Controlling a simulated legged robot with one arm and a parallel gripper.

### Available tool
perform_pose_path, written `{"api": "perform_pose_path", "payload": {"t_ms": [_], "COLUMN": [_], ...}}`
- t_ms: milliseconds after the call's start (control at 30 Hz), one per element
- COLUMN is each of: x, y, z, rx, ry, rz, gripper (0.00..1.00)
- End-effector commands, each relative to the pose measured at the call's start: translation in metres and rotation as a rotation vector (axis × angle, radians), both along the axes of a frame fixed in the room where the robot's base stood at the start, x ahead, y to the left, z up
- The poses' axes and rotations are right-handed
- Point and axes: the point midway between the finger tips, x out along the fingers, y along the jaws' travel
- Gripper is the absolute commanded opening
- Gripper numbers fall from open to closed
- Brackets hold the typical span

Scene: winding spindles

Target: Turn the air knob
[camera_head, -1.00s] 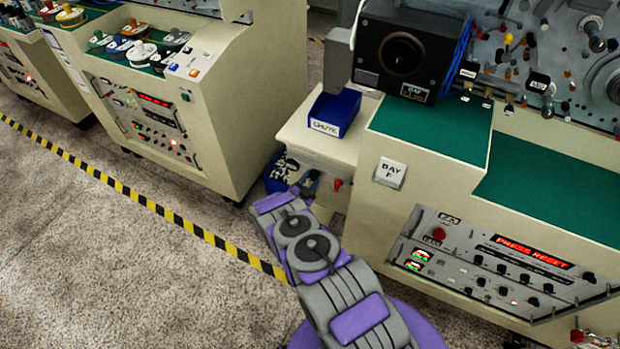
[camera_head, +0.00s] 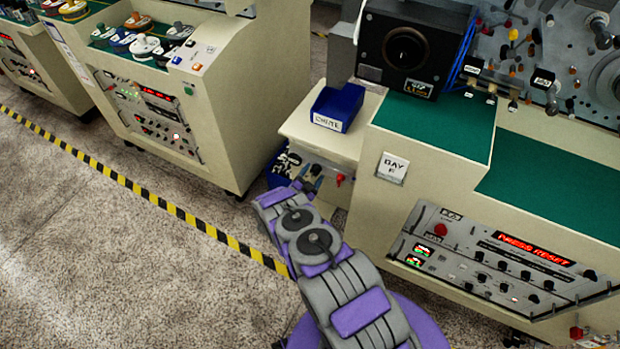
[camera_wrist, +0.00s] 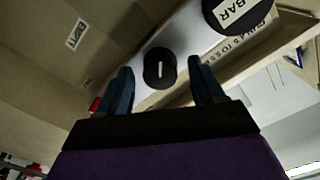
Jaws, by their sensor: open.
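The air knob (camera_wrist: 159,67) is a black round knob with a white pointer line, on a pale panel in the wrist view. My gripper (camera_wrist: 161,76) is open, with one blue finger on each side of the knob. The knob appears in the gap between the fingertips, with space showing on both sides, and I cannot tell how far in front of them it sits. A black round dial marked BAR (camera_wrist: 230,12) is at the upper right of the knob. In the head view my gripper (camera_head: 311,180) is small and mostly hidden, at the low shelf's front.
A blue bin (camera_head: 338,107) stands on the low shelf above my gripper. A small red part (camera_head: 340,180) sticks out beside it; a red part (camera_wrist: 95,104) also shows in the wrist view. The Bay F cabinet (camera_head: 370,215) is close on the right. Carpet is free on the left.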

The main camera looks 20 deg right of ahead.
Motion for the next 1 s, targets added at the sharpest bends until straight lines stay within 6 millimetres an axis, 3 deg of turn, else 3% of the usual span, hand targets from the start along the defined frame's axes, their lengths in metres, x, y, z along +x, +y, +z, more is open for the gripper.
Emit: {"api": "perform_pose_path", "payload": {"t_ms": [167,733,1000], "x": [-0.007,-0.081,-0.102], "y": [0.011,0.107,0.134], "z": [0.001,-0.002,-0.002], "rx": [0.000,0.001,0.000], "ry": [0.002,0.004,0.002], "rz": [0.002,0.006,0.003], "gripper": [0.67,0.67,0.67]}}
